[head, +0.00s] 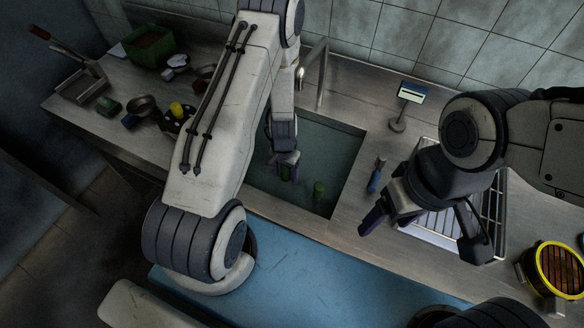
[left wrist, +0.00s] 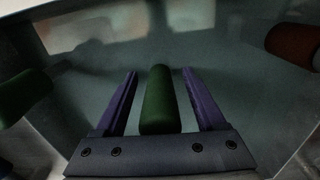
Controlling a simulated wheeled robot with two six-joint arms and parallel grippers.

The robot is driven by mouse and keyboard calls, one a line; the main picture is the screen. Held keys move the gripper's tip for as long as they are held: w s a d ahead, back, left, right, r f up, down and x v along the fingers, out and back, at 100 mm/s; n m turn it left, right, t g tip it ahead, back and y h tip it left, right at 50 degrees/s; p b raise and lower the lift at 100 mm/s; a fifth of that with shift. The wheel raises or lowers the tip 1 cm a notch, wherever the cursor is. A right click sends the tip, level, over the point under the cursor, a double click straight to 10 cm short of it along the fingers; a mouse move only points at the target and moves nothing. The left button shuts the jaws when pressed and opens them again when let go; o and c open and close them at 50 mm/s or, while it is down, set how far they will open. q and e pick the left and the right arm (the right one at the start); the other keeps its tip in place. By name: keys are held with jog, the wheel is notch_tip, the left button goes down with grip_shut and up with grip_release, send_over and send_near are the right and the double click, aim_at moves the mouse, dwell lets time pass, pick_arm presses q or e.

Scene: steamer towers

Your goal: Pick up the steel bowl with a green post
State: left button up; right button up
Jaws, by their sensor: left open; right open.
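A green post (left wrist: 159,100) stands between the open purple fingers of my left gripper (left wrist: 160,92), with a gap on each side. In the head view my left gripper (head: 285,160) is low in the sink, and a green post (head: 287,173) shows just under it. Another green post (head: 319,188) stands to the right in the sink, and a second green one shows at the left of the left wrist view (left wrist: 22,96). I cannot make out a steel bowl under any post in the dim sink. My right gripper (head: 420,225) is open and empty beside the wire rack.
The sink (head: 345,170) is set into a steel counter, with a faucet (head: 322,65) behind. A dark red cylinder (left wrist: 294,42) is at the right of the left wrist view. A wire rack (head: 493,205), small sign (head: 412,92) and yellow-rimmed steamer (head: 542,255) are to the right.

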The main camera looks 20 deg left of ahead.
pick_arm(q)
grip_shut()
jog(key=shift+r, duration=0.1)
notch_tip(320, 180, up, 10)
jog(key=p, duration=1)
jog(key=c, duration=1)
grip_release()
grip_shut()
